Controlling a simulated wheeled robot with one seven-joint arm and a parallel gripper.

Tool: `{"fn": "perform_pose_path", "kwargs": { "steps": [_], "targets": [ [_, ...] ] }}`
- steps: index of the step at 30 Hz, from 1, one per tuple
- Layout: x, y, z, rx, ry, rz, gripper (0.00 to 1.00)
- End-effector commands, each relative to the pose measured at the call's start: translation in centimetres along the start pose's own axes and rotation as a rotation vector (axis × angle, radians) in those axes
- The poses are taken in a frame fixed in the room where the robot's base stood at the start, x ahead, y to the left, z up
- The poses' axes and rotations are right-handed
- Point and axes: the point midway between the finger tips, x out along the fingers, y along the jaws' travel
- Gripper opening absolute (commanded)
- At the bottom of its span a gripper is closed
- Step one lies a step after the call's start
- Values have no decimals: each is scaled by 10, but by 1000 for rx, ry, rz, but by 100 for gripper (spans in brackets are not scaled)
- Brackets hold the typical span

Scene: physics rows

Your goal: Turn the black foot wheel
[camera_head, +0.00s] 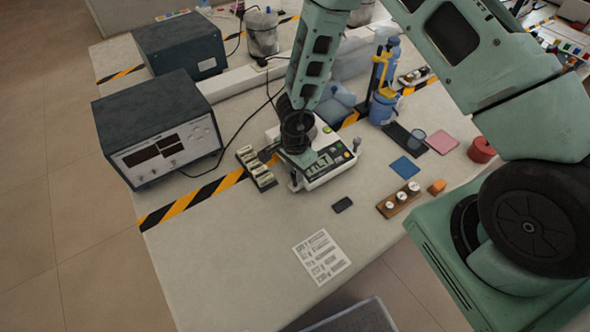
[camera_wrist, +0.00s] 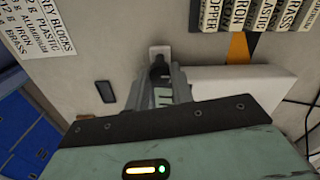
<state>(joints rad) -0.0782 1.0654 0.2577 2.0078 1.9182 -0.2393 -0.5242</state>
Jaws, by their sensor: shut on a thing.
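The white balance (camera_head: 325,176) with a display and coloured buttons stands mid-table; its pale side shows at right in the wrist view (camera_wrist: 235,82). The black foot wheel (camera_wrist: 158,61) shows beyond my fingertips, by a small pale tab near the balance's corner. My gripper (camera_wrist: 160,82) points down at that corner and is shut on the foot wheel. Its fingers partly hide the wheel. In the head view my gripper (camera_head: 293,181) is at the balance's front left corner, and my wrist hides part of the balance. I cannot make out the wheel there.
Labelled blocks (camera_head: 255,167) stand close left of the balance. A small black block (camera_head: 343,204) and a printed card (camera_head: 321,256) lie in front. A power supply (camera_head: 160,128) is at left. Weights in a wooden holder (camera_head: 398,200) are at right. The table's front is mostly clear.

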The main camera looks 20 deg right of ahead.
Motion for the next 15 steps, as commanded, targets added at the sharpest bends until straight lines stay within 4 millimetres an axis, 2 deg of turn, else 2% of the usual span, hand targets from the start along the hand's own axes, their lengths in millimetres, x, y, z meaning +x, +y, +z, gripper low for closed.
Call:
{"fn": "perform_pose_path", "kwargs": {
  "steps": [5, 15],
  "targets": [
    [-1, 0, 0, 72, 0, 0, 0],
    [-1, -1, 0, 330, -1, -1, 0]
  ]
}}
